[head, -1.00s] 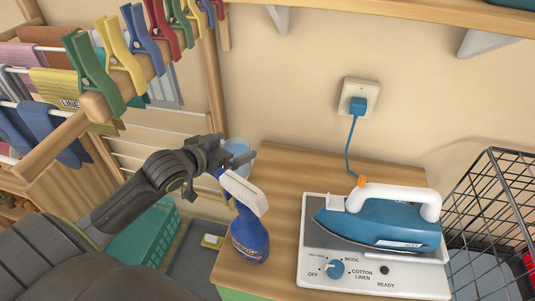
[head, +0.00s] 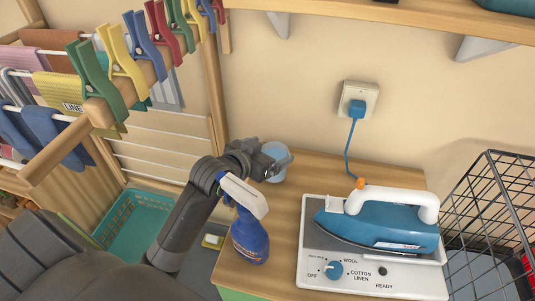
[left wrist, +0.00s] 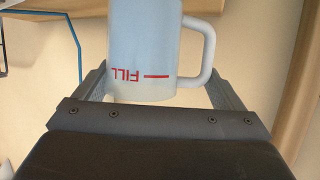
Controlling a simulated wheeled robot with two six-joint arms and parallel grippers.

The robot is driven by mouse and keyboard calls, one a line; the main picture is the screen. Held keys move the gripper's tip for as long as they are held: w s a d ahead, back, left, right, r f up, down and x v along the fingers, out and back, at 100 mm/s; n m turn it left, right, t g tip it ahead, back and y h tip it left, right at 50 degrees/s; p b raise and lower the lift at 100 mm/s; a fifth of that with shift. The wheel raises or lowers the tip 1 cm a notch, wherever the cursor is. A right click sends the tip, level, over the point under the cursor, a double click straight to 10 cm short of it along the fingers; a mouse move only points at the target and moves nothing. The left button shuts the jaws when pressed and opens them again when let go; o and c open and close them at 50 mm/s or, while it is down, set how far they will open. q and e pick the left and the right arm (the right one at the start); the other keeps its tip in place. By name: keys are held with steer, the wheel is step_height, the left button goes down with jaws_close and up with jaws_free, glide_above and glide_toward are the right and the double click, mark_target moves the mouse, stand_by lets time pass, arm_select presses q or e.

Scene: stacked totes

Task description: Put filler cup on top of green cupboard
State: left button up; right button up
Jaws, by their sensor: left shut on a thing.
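The filler cup (head: 281,157) is translucent pale blue and shows above the back left corner of the green cupboard's wooden top (head: 285,205). A strip of the cupboard's green front (head: 236,294) shows at the bottom. My left gripper (head: 270,166) is shut on the cup. I cannot tell whether the cup's base touches the top. In the left wrist view the cup (left wrist: 143,40) sits between the fingers of my left gripper (left wrist: 158,88), with its red FILL mark upside down and its handle at right. My right gripper is not in view.
A blue spray bottle (head: 250,235) stands at the cupboard's left edge, close to my left arm. A blue iron (head: 380,220) rests on its base (head: 310,270) at right. A wire basket (head: 490,210) and a drying rack (head: 135,130) flank the cupboard. Bare wood lies between bottle and iron.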

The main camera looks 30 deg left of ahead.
arm_select(q)
steer(key=shift+f, duration=0.6)
steer(key=shift+a+f, duration=0.1)
steer(key=shift+f, duration=0.05)
steer(key=shift+f, duration=0.15)
steer(key=o, duration=0.9)
steer(key=shift+v, duration=3.8)
